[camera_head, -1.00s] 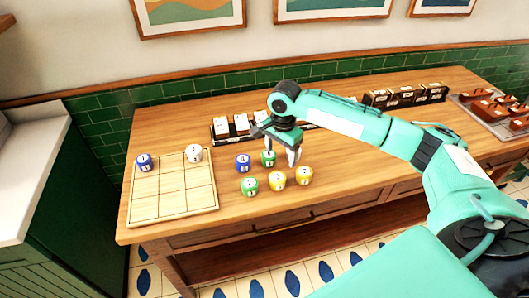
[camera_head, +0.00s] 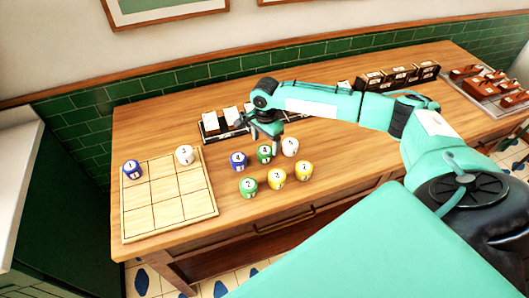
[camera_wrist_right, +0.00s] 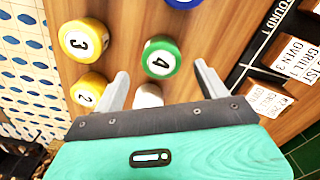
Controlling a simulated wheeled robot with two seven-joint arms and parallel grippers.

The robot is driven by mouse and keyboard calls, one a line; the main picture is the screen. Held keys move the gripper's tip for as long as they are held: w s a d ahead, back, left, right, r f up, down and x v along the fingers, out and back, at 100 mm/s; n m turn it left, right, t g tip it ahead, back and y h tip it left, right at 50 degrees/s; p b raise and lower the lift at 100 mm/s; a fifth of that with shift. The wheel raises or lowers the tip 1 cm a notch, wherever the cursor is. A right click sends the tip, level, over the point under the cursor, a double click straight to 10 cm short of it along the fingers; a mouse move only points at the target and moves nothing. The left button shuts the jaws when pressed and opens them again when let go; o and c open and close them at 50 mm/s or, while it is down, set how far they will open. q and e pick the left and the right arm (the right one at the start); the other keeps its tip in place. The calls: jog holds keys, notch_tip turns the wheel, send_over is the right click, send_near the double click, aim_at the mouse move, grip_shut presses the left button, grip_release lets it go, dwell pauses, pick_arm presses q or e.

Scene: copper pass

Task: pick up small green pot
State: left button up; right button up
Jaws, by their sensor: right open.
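A small green pot marked 4 (camera_head: 264,154) stands upright on the wooden table in the head view, and it also shows in the right wrist view (camera_wrist_right: 160,58). A second green pot (camera_head: 248,188) stands nearer the table's front edge. My right gripper (camera_head: 264,140) is open and empty, just above and behind the green 4 pot. In the right wrist view its two fingers (camera_wrist_right: 163,88) point toward that pot, spread wide. A white pot (camera_head: 290,147) is partly hidden by the gripper body in the wrist view. My left gripper is not in view.
A blue pot (camera_head: 238,161) and two yellow pots (camera_head: 277,178) (camera_head: 304,171) stand close by. A wooden grid board (camera_head: 168,222) at left holds a blue and a white pot. A dark rack with white cards (camera_head: 212,124) lies behind.

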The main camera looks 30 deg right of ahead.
aim_at(265, 150)
notch_tip(265, 150, down, 2)
jog(key=shift+f+p, duration=0.15)
jog(key=shift+p, duration=0.75)
notch_tip(265, 150, down, 2)
jog(key=shift+w+f, duration=0.1)
jog(key=shift+f, duration=0.1)
jog(key=shift+f+p, duration=0.3)
jog(key=shift+f, duration=0.1)
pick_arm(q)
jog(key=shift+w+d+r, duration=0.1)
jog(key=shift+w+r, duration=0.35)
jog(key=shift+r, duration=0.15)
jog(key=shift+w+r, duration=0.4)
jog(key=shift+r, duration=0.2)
pick_arm(e)
jog(key=c, duration=1.1)
